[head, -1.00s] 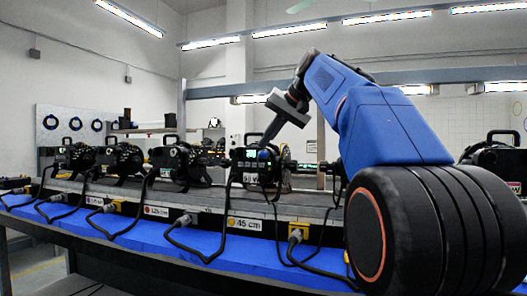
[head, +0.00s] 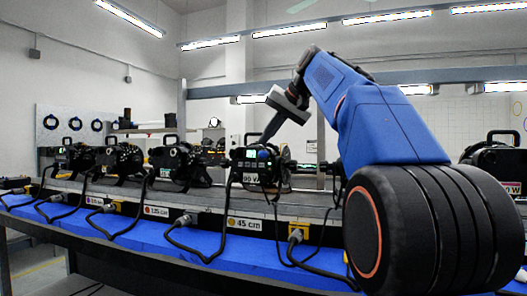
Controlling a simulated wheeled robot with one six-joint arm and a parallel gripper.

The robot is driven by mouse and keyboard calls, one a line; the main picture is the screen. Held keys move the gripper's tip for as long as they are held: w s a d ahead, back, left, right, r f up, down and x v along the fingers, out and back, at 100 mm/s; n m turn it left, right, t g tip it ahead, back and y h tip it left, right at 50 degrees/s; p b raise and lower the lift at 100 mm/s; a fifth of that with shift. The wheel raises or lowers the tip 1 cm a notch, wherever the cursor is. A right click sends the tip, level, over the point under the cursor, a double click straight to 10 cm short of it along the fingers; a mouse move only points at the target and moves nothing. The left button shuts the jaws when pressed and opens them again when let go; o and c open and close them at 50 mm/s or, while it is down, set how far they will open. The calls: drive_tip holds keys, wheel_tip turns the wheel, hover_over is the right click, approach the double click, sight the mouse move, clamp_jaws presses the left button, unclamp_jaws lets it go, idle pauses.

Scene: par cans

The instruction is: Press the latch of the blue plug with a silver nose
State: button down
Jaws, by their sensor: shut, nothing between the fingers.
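My gripper (head: 266,136) is shut and empty. It points down and left, with its tip by the upper right part of a black par can (head: 250,165) with a lit green display and a "90 W" mark. I cannot tell whether the tip touches the can. I cannot make out a blue plug with a silver nose or its latch; the area behind the can and the tip is small and partly hidden.
More black par cans (head: 180,163) stand in a row to the left, and one (head: 493,160) at far right. Black cables hang in front, with grey plugs (head: 183,221) and a yellow connector (head: 298,232) along the blue ledge (head: 140,240).

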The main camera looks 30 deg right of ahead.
drive_tip(key=shift+r, duration=0.25)
drive_tip(key=shift+r, duration=2.45)
drive_tip(key=shift+s, duration=0.1)
